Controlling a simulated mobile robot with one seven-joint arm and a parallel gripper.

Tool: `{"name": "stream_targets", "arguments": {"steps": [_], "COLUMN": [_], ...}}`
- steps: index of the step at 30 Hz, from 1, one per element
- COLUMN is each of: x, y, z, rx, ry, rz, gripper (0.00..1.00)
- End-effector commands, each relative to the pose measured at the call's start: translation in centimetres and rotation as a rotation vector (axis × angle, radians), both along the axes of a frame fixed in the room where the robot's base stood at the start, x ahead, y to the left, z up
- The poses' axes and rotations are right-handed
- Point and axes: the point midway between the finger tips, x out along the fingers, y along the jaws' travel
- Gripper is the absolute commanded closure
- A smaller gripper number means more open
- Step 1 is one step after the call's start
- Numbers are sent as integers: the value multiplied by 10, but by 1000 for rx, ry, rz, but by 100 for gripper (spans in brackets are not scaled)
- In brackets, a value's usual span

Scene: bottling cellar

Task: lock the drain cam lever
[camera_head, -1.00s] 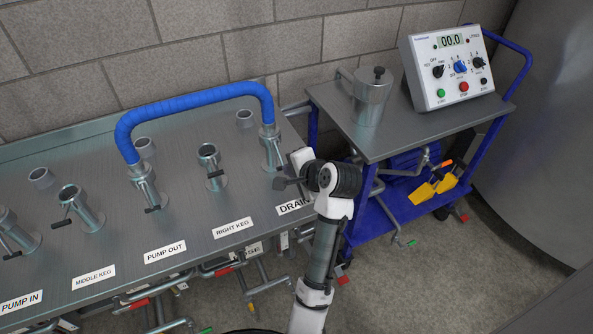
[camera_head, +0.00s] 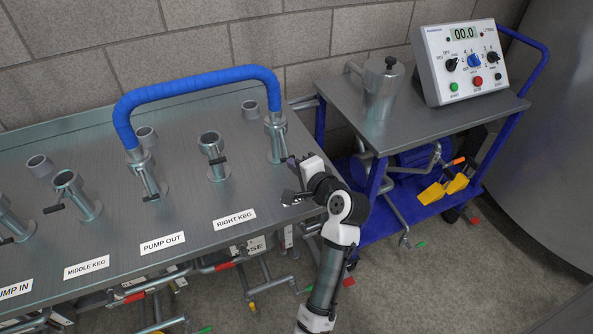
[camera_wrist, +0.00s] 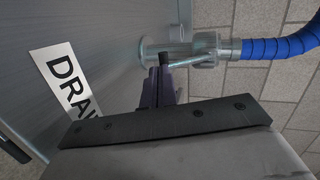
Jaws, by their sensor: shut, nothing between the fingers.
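The drain port (camera_head: 275,140) is a steel fitting at the right end of the bench, with the right end of the blue hose (camera_head: 195,80) seated on it. In the wrist view the fitting (camera_wrist: 205,48) lies sideways. The drain cam lever (camera_wrist: 184,57) is a thin steel bar with a black tip, angled out from the fitting's side. My gripper (camera_wrist: 157,80) is shut and empty, its dark fingertips close by the lever's black tip. I cannot tell whether they touch. In the head view my gripper (camera_head: 289,164) is low beside the drain port. The DRAIN label (camera_wrist: 68,88) is partly cut off.
The pump-out port (camera_head: 146,175) holds the hose's other end. The right keg port (camera_head: 213,155) stands open between them. A cart (camera_head: 440,125) with a control box (camera_head: 470,62) and a steel pot (camera_head: 381,88) stands right of the bench.

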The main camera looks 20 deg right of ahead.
Motion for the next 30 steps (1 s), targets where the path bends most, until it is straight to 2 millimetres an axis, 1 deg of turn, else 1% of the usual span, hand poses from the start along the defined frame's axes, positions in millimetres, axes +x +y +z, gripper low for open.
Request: {"name": "stream_targets", "arguments": {"steps": [1,13,30], "x": [2,13,15], "y": [0,1,1], "z": [-5,-16,-19], "rx": [1,0,1], "ry": [-18,-10,-8], "rz": [1,1,1], "gripper": [100,100,100]}}
